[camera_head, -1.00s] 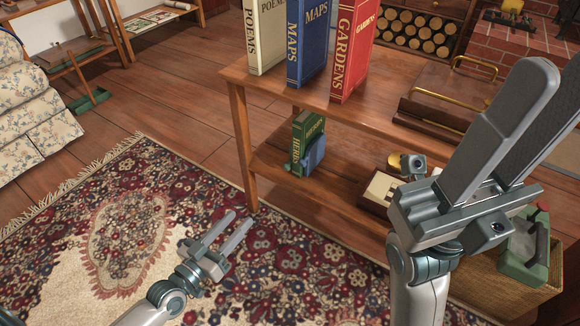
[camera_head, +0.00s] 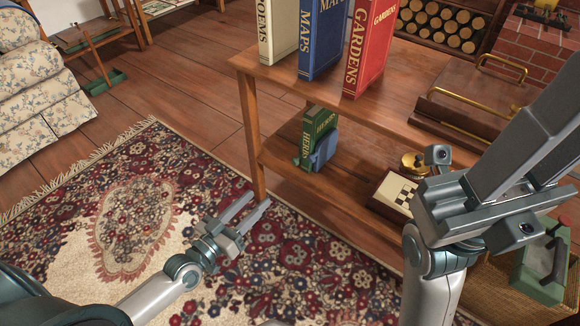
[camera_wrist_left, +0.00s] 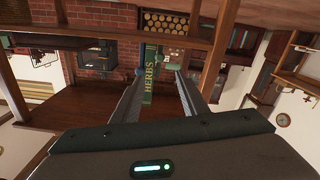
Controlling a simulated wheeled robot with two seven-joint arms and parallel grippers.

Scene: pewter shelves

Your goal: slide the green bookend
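On the lower shelf (camera_head: 345,180), a green book lettered HERBS (camera_head: 318,127) stands upright with a blue bookend-like block (camera_head: 322,152) against its right side. A small green piece (camera_head: 296,163) shows low at its left; I cannot tell whether it is the green bookend. My left gripper (camera_head: 252,205) is open and empty, over the rug, left of and nearer than the shelf. In the left wrist view the HERBS book (camera_wrist_left: 148,75) shows between the two spread fingers, beyond them. My right gripper (camera_head: 535,125) is open and empty at the right, its tips cut off.
The upper shelf (camera_head: 275,75) holds the POEMS (camera_head: 278,30), MAPS (camera_head: 318,40) and GARDENS (camera_head: 368,45) books. A checkered box (camera_head: 385,200) and a brass item (camera_head: 413,163) sit right on the lower shelf. A table leg (camera_head: 252,135) stands left of the HERBS book.

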